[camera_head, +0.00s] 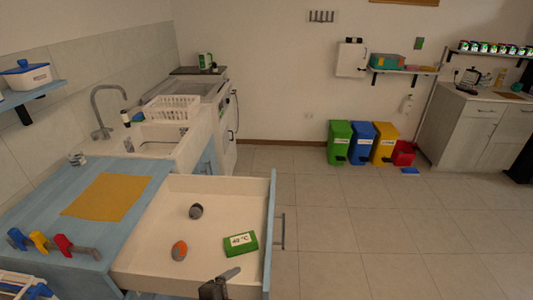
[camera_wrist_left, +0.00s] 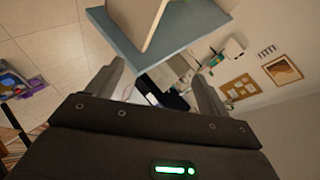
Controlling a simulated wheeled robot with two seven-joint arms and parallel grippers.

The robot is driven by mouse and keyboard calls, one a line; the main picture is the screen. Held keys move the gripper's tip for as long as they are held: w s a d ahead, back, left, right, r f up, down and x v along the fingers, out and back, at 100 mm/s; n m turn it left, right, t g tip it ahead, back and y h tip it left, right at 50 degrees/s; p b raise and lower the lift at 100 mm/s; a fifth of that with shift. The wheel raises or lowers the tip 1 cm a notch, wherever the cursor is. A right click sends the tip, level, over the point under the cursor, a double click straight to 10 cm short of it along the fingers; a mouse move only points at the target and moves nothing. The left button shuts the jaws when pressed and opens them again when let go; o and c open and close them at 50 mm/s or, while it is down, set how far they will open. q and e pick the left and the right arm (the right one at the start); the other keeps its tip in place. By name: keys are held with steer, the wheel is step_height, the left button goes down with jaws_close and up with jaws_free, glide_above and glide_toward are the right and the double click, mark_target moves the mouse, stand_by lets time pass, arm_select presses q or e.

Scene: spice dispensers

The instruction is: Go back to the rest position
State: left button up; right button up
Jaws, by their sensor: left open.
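My left gripper (camera_wrist_left: 159,72) is open in the left wrist view, with its two grey fingers apart and nothing between them. In the head view a dark gripper part with a grey finger (camera_head: 228,274) shows at the bottom edge, over the near side of the open drawer (camera_head: 150,222). It is cut off by the frame, and I cannot tell from that view which arm it belongs to. No second gripper shows.
The drawer holds a dark grey round item (camera_head: 196,211), an orange and grey item (camera_head: 179,250) and a green box (camera_head: 240,243). Blue, yellow and red tools (camera_head: 40,241) lie on the counter beside a yellow mat (camera_head: 104,197). The tiled floor (camera_head: 350,220) right of the drawer is clear.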

arm_select(q)
steer(key=s+a+f+n+g+y, duration=0.3)
steer(key=s+a+n, duration=0.6)
steer(key=s+a+f+n+g+y, duration=0.3)
steer(key=s+a+f+n, duration=0.1)
steer(key=s+a+n, duration=0.5)
step_height(320, 180, down, 31)
steer(key=s+m+g+b, duration=0.1)
steer(key=s+g+b, duration=0.1)
steer(key=b, duration=0.4)
steer(key=s+a+f+b, duration=0.1)
steer(key=s+f+b, duration=0.3)
steer(key=s+f, duration=1.2)
step_height(320, 180, down, 4)
steer(key=shift+a+r+g, duration=0.1)
steer(key=shift+a+g, duration=0.2)
steer(key=shift+g, duration=0.1)
